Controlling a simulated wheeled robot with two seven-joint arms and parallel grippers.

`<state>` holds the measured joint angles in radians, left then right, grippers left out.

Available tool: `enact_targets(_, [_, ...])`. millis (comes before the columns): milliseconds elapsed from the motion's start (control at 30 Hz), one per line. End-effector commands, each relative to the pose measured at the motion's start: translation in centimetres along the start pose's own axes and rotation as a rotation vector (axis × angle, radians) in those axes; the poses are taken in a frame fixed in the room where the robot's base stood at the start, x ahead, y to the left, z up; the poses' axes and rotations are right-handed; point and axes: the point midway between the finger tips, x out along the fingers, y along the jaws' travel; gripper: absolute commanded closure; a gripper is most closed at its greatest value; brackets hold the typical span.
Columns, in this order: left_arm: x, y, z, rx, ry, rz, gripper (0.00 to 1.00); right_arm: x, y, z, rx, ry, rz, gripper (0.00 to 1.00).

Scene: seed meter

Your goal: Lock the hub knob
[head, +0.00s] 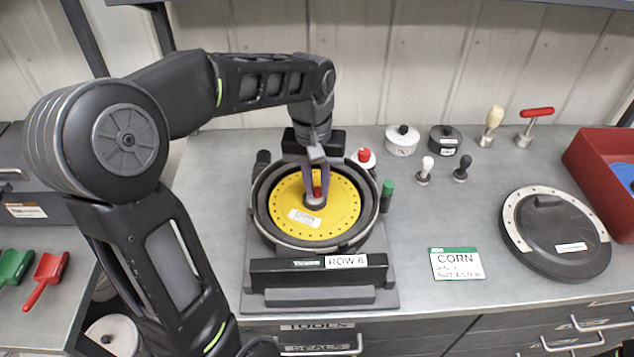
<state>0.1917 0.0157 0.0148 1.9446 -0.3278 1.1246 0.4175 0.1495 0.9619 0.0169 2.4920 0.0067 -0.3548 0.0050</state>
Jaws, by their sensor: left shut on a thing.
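The seed meter (268,243) stands on the bench in the middle of the head view, with its housing open and a "ROW 8" label on its front. A yellow seed plate (338,213) with a ring of small holes and a white label lies in it. The hub knob (317,192), with a red top, is at the plate's centre. My left gripper (316,184) reaches down from above with its fingers around the hub knob, shut on it. The fingers partly hide the knob, so I cannot tell its turn angle. My right gripper is not in view.
A black round cover (560,240) lies at the right, beside a "CORN" card (457,263). Small knobbed parts and tools, including a red T-handle (537,113), stand at the back right. A red bin (600,170) is at the right edge. Red (46,275) and green scoops lie left.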

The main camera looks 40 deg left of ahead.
Motion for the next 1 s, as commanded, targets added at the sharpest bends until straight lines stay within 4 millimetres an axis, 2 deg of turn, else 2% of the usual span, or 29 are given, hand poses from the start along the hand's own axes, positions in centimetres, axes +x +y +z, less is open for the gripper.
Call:
enact_targets(433, [-0.10,0.03,-0.09,0.014,0.003,0.001,1.00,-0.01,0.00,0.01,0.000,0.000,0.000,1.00])
enact_targets(467, [-0.10,0.03,-0.09,0.014,0.003,0.000,0.79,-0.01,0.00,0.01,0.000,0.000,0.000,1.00])
enact_targets(700, [-0.05,0.02,-0.05,0.013,0.001,0.000,0.60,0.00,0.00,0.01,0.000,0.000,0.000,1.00])
enact_targets(1000, [-0.20,0.02,-0.05,0.013,0.001,0.000,0.60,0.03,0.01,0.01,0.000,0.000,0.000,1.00])
